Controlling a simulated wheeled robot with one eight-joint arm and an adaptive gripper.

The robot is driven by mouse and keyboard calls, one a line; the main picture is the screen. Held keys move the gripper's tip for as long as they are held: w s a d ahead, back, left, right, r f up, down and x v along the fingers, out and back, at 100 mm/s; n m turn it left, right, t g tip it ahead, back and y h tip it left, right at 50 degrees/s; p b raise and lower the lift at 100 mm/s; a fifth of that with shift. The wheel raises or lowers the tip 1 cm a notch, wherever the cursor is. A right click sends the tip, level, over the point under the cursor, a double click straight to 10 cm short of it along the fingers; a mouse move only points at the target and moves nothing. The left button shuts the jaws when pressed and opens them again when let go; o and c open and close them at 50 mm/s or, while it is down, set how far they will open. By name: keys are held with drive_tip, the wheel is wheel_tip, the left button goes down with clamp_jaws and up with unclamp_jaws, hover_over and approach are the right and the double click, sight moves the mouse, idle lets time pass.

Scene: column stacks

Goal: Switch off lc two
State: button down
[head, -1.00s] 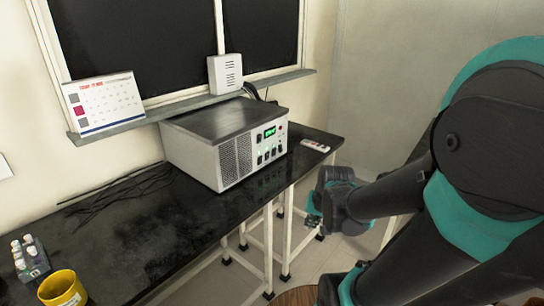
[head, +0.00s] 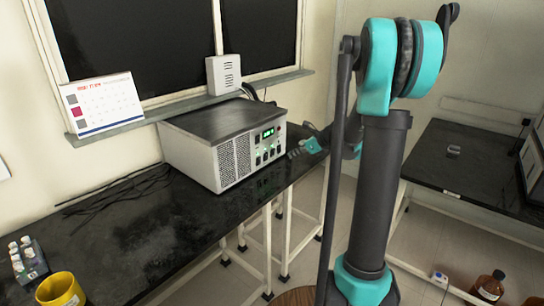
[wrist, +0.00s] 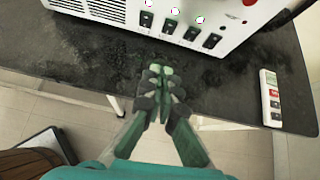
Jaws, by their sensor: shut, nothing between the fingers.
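The white instrument box (head: 205,160) with a dark top stands on the black bench. Its front has a green display (head: 268,134) and a row of several small switches. In the wrist view, black switches (wrist: 191,33) line the lower edge of the panel, with lit whitish-green lamps (wrist: 175,12) above some. I cannot read any label, so I cannot tell which switch is lc two. My gripper (wrist: 157,74) is shut and empty, in front of the panel and below the switch row, apart from it. It also shows in the head view (head: 292,153) by the box's right front.
A yellow mug (head: 60,290), a rack of small bottles (head: 28,260) and black cables (head: 120,188) are on the left. A second bench (head: 460,165) stands at right.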

sight(267, 155)
drive_tip(key=shift+w+d+r+m, duration=0.1)
drive_tip(key=shift+w+d+m, duration=0.05)
drive_tip(key=shift+w+m, duration=0.3)
drive_tip(key=x, duration=0.9)
drive_tip(key=shift+w, duration=0.15)
drive_tip(key=w+a, duration=0.2)
drive_tip(key=shift+w+a, duration=0.15)
drive_tip(key=shift+a, duration=0.25)
drive_tip(key=shift+w+a, duration=0.35)
drive_tip(key=shift+w, duration=0.05)
drive_tip(key=shift+w+a+r, duration=0.15)
drive_tip(key=shift+w+a, duration=0.15)
drive_tip(key=shift+r, duration=0.15)
